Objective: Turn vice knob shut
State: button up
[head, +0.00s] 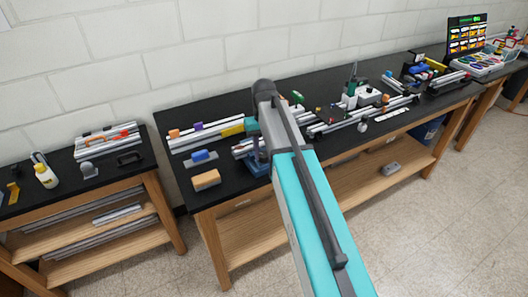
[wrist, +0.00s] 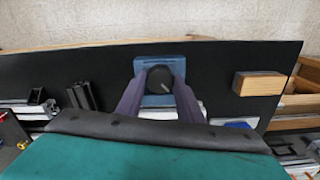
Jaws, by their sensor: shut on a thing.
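The vice (wrist: 161,62) is a blue block on the black bench top, at the upper middle of the wrist view. Its round black knob (wrist: 160,79) has a pale line on its face. My gripper (wrist: 159,82) has one purple finger on each side of the knob and is shut on it. In the head view, the vice (head: 257,166) shows only in part behind my arm, near the bench's front edge. The knob and my fingertips cannot be made out there.
A wooden block (head: 206,180) lies left of the vice in the head view, with a blue-handled tool (head: 200,157) behind it. Aluminium extrusions (head: 207,136) lie along the back. Another bench with a glue bottle (head: 45,175) stands at left.

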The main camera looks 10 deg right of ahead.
jog(key=m, duration=0.7)
jog(key=shift+a, duration=0.1)
jog(key=m, duration=0.7)
jog(key=shift+b, duration=0.35)
jog(key=m, duration=1.1)
jog(key=shift+w+m, duration=0.1)
jog(key=shift+m, duration=1.8)
jog(key=o, duration=1.1)
jog(key=shift+c, duration=0.2)
